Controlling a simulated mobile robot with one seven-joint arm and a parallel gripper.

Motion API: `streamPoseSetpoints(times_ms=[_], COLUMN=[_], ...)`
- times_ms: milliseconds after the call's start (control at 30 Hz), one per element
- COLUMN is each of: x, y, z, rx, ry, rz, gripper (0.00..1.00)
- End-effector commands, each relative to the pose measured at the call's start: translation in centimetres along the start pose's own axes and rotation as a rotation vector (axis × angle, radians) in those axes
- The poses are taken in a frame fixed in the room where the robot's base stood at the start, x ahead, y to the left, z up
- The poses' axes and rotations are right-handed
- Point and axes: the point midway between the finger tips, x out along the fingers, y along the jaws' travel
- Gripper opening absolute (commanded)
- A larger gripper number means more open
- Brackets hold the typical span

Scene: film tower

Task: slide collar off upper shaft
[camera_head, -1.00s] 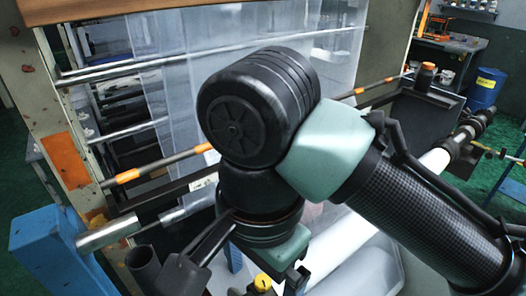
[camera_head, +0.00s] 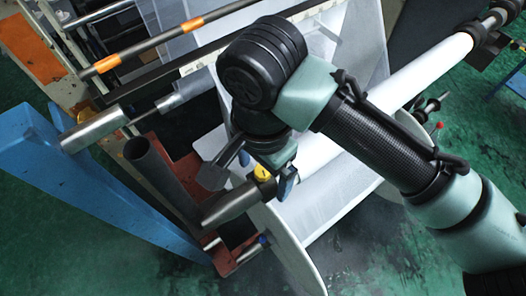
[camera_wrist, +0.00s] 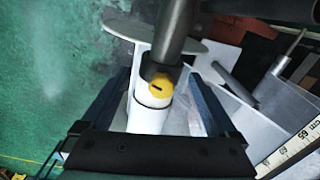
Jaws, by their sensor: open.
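My gripper (camera_wrist: 160,78) is open. Its two blue fingers stand on either side of the white core and knob, and I cannot tell whether they touch. In the head view my gripper (camera_head: 284,180) is partly hidden behind my wrist. The shaft inside the collar is hidden.
A blue post (camera_head: 75,175) and a dark upright tube (camera_head: 160,175) stand at the left. A bare metal shaft end (camera_head: 93,130) lies above them. A pale round disc (camera_head: 285,255) is below the roll. Green floor (camera_head: 410,260) is clear at lower right.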

Motion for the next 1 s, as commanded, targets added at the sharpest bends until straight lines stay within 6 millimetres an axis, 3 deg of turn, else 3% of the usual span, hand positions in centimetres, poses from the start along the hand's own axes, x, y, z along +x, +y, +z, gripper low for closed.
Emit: streamPoseSetpoints(times_ms=[200,467,967,1000], x=[1.37,1.47,1.43,1.43], y=[0.0,-0.01,-0.02,-0.02], z=[0.0,0.0,-0.01,-0.01], rx=[0.0,-0.001,-0.001,-0.001], ry=[0.0,0.0,0.0,0.0], rz=[-0.001,-0.001,-0.001,-0.001], gripper=[0.94,0.94,0.06,0.75])
